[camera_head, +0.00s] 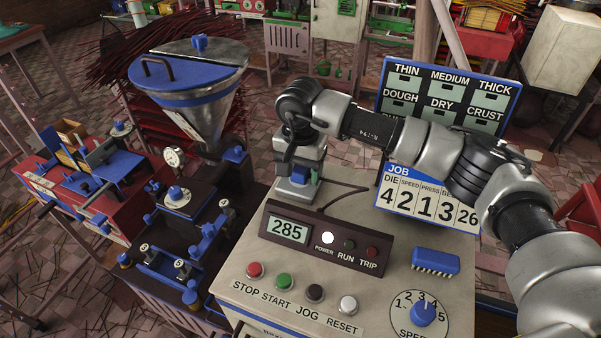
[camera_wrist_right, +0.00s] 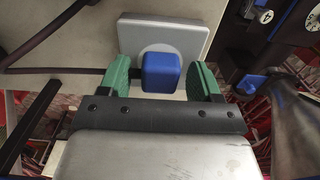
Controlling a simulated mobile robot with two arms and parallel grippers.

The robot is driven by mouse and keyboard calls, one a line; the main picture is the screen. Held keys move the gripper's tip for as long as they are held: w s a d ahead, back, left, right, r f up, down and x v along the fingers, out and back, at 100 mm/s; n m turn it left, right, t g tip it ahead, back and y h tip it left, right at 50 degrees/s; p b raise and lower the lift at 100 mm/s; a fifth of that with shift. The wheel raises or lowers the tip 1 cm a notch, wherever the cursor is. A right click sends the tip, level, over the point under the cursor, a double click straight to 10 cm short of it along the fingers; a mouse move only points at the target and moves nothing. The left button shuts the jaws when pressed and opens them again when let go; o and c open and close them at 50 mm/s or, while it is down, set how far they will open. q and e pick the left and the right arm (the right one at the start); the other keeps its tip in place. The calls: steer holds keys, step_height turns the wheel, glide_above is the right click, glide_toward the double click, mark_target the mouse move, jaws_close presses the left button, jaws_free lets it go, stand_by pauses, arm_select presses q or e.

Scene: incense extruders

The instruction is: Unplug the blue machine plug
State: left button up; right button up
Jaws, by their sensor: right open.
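The blue plug (camera_wrist_right: 160,72) sits at a round pale recess in a grey socket plate (camera_wrist_right: 194,38), in the right wrist view. In the head view the plug (camera_head: 299,174) is a small blue patch above the plate (camera_head: 296,192), at the back of the machine's top, partly hidden by my gripper. My right gripper (camera_wrist_right: 160,78) is open, with its two green fingers on either side of the plug and narrow gaps between. In the head view the right gripper (camera_head: 304,170) points down at the plate. My left gripper is not in view.
A dark console (camera_head: 325,240) reading 285, with a lit white power lamp, stands just in front of the socket. A dark cable (camera_head: 345,191) runs behind it. The job board (camera_head: 428,197) is to the right. A blue-lidded metal hopper (camera_head: 195,95) stands left. A blue brush (camera_head: 436,260) lies on the top.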

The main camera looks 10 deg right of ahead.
mark_target(300, 169)
stand_by(0.4)
jaws_close()
steer(key=shift+r, duration=0.1)
steer(key=shift+r, duration=0.1)
steer(key=shift+r+p, duration=0.7)
steer(key=shift+r, duration=2.15)
